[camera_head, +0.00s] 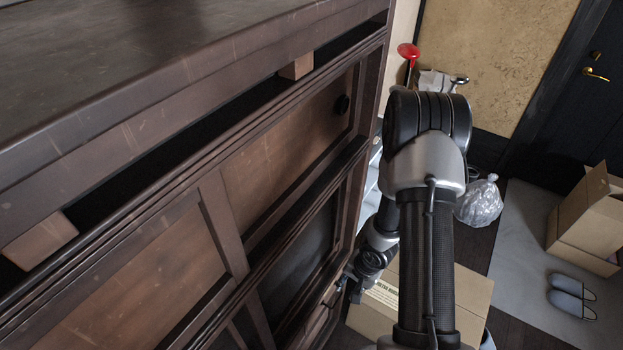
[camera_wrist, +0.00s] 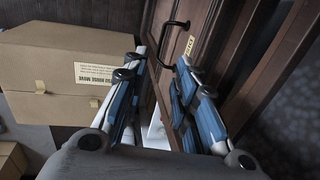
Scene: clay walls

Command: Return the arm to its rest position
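My gripper (camera_wrist: 160,72) is open in the wrist view, with its two blue-and-white fingers spread apart and nothing held between them. In the head view my gripper (camera_head: 352,285) is low beside the dark wooden cabinet (camera_head: 190,260), partly hidden behind my arm. My arm stands up in the middle of the head view and bends down toward the cabinet front. In the wrist view a cabinet panel with a black handle (camera_wrist: 171,42) and a small tag (camera_wrist: 190,46) lies just beyond the fingers. I cannot tell whether any finger touches the cabinet.
A cardboard box (camera_head: 473,295) stands close behind my arm; a box (camera_wrist: 60,75) fills the wrist view's left. A plastic bag (camera_head: 480,203), an open carton (camera_head: 577,235) and slippers (camera_head: 571,296) lie to the right. Grey matting (camera_head: 520,235) there is partly clear.

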